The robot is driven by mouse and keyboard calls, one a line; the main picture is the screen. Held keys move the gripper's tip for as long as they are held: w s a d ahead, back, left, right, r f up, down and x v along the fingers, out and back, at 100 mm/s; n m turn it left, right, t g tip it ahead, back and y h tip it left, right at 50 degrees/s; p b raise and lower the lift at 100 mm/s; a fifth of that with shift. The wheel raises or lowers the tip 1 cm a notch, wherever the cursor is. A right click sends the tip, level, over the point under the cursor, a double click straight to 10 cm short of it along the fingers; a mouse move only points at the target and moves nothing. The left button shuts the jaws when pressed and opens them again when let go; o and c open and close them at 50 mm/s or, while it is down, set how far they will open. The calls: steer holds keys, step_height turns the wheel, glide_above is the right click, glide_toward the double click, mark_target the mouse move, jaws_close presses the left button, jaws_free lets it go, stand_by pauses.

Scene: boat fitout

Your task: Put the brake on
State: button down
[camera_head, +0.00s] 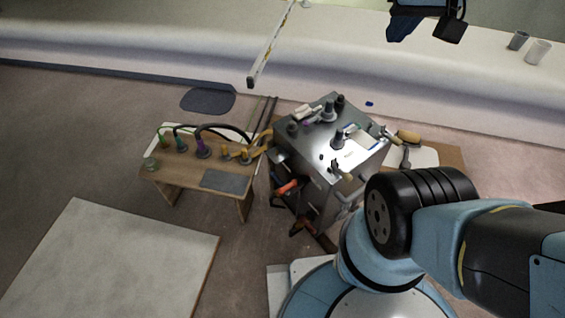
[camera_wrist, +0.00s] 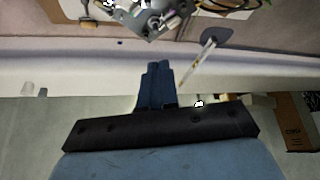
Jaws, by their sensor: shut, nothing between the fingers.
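A grey metal tool cart (camera_head: 352,152) stands in the middle of the head view, with tools and small parts on its top. It also shows upside down at the top edge of the wrist view (camera_wrist: 150,30), partly cut off. I cannot make out a brake in either view; the cart's foot is small and dark in the head view. My gripper (camera_head: 398,32) is at the top right of the head view, well away from the cart. In the wrist view its dark blue fingers (camera_wrist: 158,72) are together, with nothing between them.
A low wooden bench (camera_head: 215,178) with cables stands left of the cart. A white board (camera_head: 110,262) lies at the lower left. Two cups (camera_head: 528,46) stand on the white ledge (camera_head: 200,40). My arm fills the lower right.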

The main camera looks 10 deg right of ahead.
steer(key=w+a+f+n+g, duration=0.1)
steer(key=w+a+f, duration=0.25)
steer(key=w, duration=0.35)
steer(key=w+a+f+n+g, duration=0.1)
steer(key=w+a+f+g, duration=0.2)
steer(key=w, duration=0.5)
steer(key=w+a+f+n, duration=0.1)
steer(key=w+a+f, duration=0.25)
steer(key=f, duration=0.35)
steer(key=w+a+f, duration=0.2)
steer(key=w+f, duration=0.3)
steer(key=f, duration=0.3)
steer(key=a+f+n+g+h, duration=0.1)
steer(key=a+f, duration=0.3)
steer(key=f, duration=1.4)
steer(key=s+a+f+n+g, duration=0.1)
steer(key=a+f, duration=0.4)
steer(key=f, duration=1.2)
steer(key=n+g, duration=0.1)
steer(key=g, duration=0.1)
steer(key=shift+a+f+g+h, duration=0.2)
steer(key=shift+f+g+h, duration=0.1)
steer(key=shift+f+h, duration=0.1)
